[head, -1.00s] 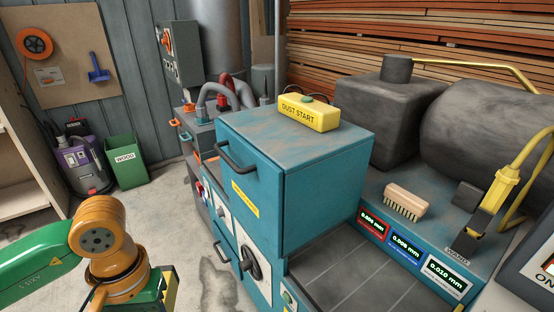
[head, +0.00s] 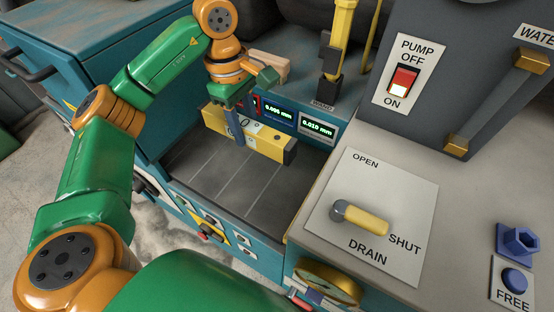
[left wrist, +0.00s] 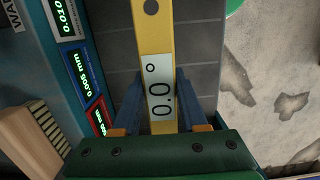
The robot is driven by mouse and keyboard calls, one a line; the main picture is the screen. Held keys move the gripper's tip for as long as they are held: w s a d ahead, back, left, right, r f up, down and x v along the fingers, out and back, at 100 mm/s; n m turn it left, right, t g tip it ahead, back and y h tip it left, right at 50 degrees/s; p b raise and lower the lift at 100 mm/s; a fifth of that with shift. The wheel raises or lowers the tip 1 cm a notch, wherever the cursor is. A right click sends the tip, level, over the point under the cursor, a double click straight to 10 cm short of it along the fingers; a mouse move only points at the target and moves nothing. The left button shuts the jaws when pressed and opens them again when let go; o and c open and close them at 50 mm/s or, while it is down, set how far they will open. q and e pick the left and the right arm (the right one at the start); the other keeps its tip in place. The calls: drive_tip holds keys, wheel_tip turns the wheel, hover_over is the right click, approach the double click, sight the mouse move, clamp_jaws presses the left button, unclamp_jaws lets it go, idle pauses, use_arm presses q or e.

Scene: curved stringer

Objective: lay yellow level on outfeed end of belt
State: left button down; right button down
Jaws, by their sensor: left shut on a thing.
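The yellow level (head: 270,144) is a long bar with a dark end cap, held roughly level over the back part of the grey belt (head: 225,182), near the digital readouts. My left gripper (head: 238,128) is shut on it near its middle, one blue finger crossing its front face. In the left wrist view the level (left wrist: 156,38) runs between the fingers of the left gripper (left wrist: 157,92), with its "0.0°" display beside them and belt tiles (left wrist: 200,60) on both sides. Whether it touches the belt is unclear. My right gripper is not in view.
Readouts (head: 318,127) stand right behind the level. A wooden brush (head: 270,66) and a yellow-handled wand (head: 335,50) are behind. A panel with a yellow drain lever (head: 362,220) lies to the right, and a blue cabinet (head: 75,35) to the left. The front belt is bare.

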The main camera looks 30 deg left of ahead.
sight(251, 166)
use_arm(q)
drive_tip(key=f, duration=0.8)
drive_tip(key=shift+s+a+f, duration=0.15)
drive_tip(key=shift+s+f, duration=0.05)
drive_tip(key=shift+f, duration=0.45)
drive_tip(key=shift+c, duration=2.2)
unclamp_jaws()
drive_tip(key=shift+r+p, duration=0.3)
drive_tip(key=shift+r, duration=0.05)
drive_tip(key=r, duration=0.4)
drive_tip(key=a+r, duration=0.1)
drive_tip(key=r, duration=0.6)
drive_tip(key=shift+a+r, duration=0.15)
drive_tip(key=shift+r, duration=0.15)
